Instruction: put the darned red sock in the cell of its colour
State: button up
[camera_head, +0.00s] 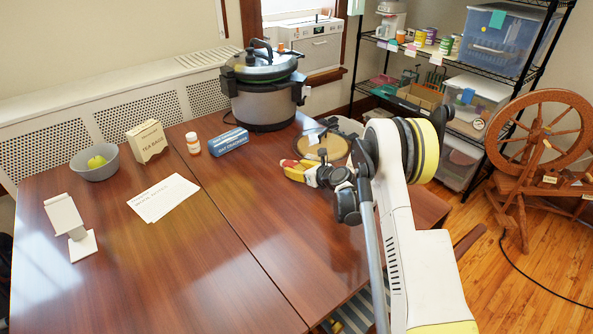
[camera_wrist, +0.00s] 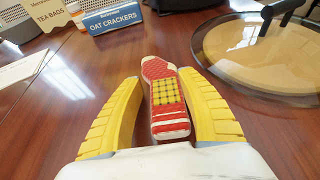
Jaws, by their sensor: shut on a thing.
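The red sock (camera_wrist: 163,68) has white stripes and a yellow patch crossed with dark threads. In the wrist view it lies between the two yellow fingers of my gripper (camera_wrist: 158,78), which is shut on it. In the head view my gripper (camera_head: 304,172) is at the right part of the wooden table (camera_head: 220,245), with a bit of red showing at its fingers. The sock's height above the tabletop is hard to tell. I cannot make out any cells by colour in either view.
A round glass lid (camera_wrist: 262,52) lies just beyond my gripper, right of the sock. The oat crackers box (camera_head: 228,141), a pill bottle (camera_head: 193,143), tea bags box (camera_head: 147,141) and big pot (camera_head: 262,90) stand farther back. The front of the table is clear.

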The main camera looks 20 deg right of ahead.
jog(key=shift+f, duration=0.15)
jog(key=o, duration=0.9)
jog(key=shift+o, duration=0.2)
